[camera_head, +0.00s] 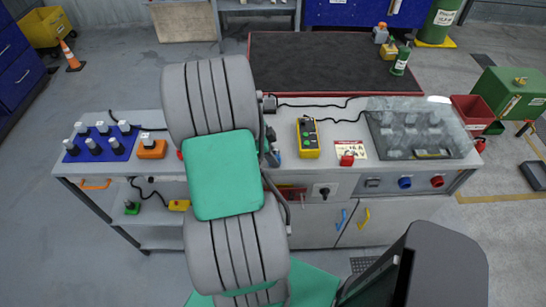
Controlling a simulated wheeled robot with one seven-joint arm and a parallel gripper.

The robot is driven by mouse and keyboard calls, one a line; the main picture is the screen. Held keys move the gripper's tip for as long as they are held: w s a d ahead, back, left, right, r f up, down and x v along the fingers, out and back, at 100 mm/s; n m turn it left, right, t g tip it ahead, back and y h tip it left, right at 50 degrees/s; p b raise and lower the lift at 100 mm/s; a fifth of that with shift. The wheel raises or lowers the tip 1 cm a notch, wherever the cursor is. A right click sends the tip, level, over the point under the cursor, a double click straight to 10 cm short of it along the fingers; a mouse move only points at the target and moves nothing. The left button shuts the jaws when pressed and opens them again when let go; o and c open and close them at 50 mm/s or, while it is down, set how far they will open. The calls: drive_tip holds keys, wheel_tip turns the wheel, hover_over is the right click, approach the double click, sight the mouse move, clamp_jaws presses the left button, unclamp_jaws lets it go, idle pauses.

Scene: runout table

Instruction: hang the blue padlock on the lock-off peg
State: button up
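A small blue object (276,157) sits on the bench top just right of my arm, partly hidden by it. It may be the blue padlock, but it is too small to be sure. I cannot make out the lock-off peg. A black rotary switch (324,191) on a pale plate is on the bench front, next to a red panel (291,193) partly covered by my arm. My grey and green arm crosses the view left of centre. My gripper's fingers do not show, so I cannot see whether they hold anything.
A red padlock (347,160) lies by a printed sheet. A yellow pendant (308,138), a clear cover (421,128) and a blue tray of knobs (100,142) are on the bench. Cables run along its back. Open floor (110,75) lies behind left.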

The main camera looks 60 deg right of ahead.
drive_tip(key=o, duration=0.4)
drive_tip(key=shift+o, duration=0.2)
drive_tip(key=shift+r+p, duration=0.2)
drive_tip(key=shift+p, duration=0.2)
